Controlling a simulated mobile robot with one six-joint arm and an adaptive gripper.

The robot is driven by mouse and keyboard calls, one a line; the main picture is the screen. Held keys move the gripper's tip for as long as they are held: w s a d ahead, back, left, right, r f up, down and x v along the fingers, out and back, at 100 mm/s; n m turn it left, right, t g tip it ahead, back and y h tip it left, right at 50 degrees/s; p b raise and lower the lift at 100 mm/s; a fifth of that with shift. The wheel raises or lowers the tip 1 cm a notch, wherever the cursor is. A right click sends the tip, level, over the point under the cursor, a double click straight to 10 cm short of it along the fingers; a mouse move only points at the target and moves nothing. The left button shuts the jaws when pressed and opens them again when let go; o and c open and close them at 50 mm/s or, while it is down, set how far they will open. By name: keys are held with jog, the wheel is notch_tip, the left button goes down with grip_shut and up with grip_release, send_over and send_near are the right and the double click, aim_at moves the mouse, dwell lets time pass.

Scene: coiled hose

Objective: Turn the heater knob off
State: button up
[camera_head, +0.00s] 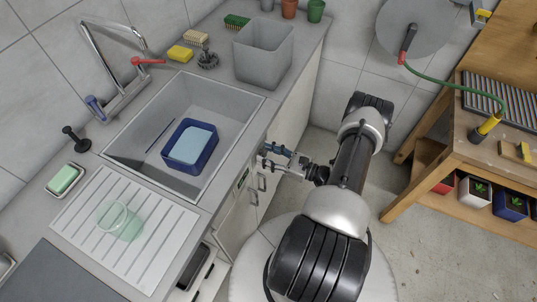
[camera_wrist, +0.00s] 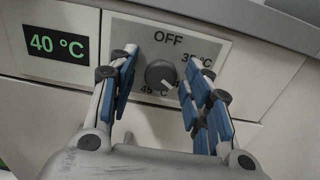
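The heater knob (camera_wrist: 160,73) is a round grey dial on a light panel (camera_wrist: 215,45) in the wrist view. Its white pointer mark points to the lower right. "OFF" is printed above the knob, "35 °C" at its upper right and "45 °C" at its lower left. The display (camera_wrist: 56,44) left of the panel reads 40 °C in green. My gripper (camera_wrist: 163,60) is open, with one blue-padded finger on each side of the knob; I cannot tell whether either touches it. In the head view my gripper (camera_head: 268,156) is at the counter's front, and the knob is hidden.
The sink (camera_head: 238,103) holds a blue tub (camera_head: 168,166). A grey bin (camera_head: 263,72) and a glass (camera_head: 118,220) stand on the counter. Cabinet handles (camera_head: 262,182) stick out below my gripper. A wooden workbench (camera_head: 450,150) is at the right, with floor between.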

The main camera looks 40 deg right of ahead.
jog(key=c, duration=1)
jog(key=shift+o, duration=0.2)
jog(key=shift+n, duration=0.3)
jog(key=n+b, duration=0.1)
jog(key=n, duration=0.3)
jog(key=n+b, duration=0.4)
jog(key=n, duration=1.5)
jog(key=shift+d+r, duration=0.1)
jog(key=shift+n, duration=0.3)
